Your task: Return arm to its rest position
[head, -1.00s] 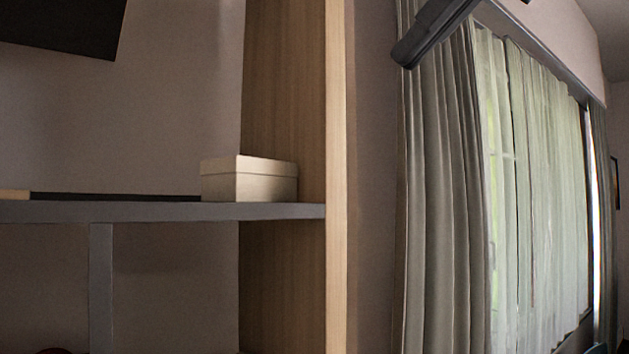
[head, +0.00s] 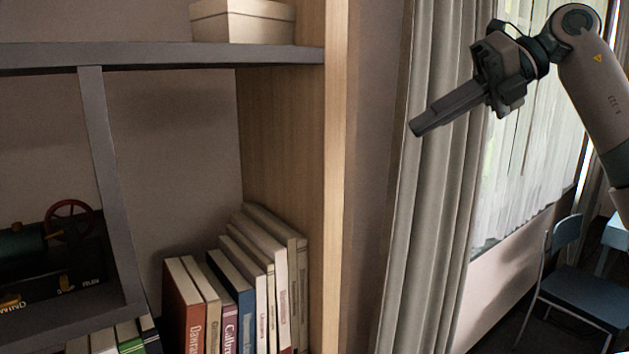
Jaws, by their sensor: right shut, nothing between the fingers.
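My right gripper (head: 418,127) is at the upper right of the head view, at the end of my right arm, which comes in from the right edge. Its fingers are shut with nothing between them and point to the left and slightly down. It shows in front of the grey curtain and touches nothing that I can see. My left gripper is not in view.
A bookshelf (head: 334,200) fills the left, with a cream box (head: 243,22) on its upper board, several books (head: 240,300) below and a dark model machine (head: 45,255). A curtain (head: 425,230) hangs by the window. A blue chair (head: 575,290) stands lower right.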

